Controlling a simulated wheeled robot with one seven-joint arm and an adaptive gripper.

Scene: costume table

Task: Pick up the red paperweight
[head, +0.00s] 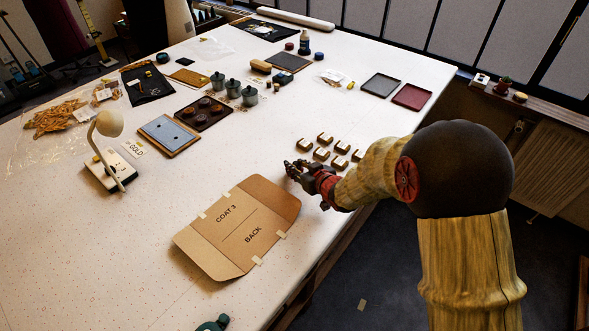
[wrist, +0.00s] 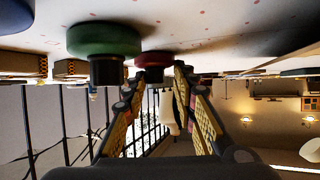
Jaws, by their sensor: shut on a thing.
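The red paperweight shows in the wrist view (wrist: 154,59) as a red disc with a dark knob, between the tips of my gripper's two yellow-padded fingers (wrist: 158,84). My gripper is shut on it. The table surface is at the top of that view, close to the red disc. In the head view my gripper (head: 297,172) is low over the table, between the cardboard pattern and the small brass-coloured blocks. The paperweight cannot be made out there.
In the wrist view a green disc with a dark knob (wrist: 103,40) is close on the left, and a blue one (wrist: 16,14) is at the corner. In the head view the cardboard pattern (head: 270,193) lies nearby, with several brass-coloured blocks (head: 321,154) beyond my gripper.

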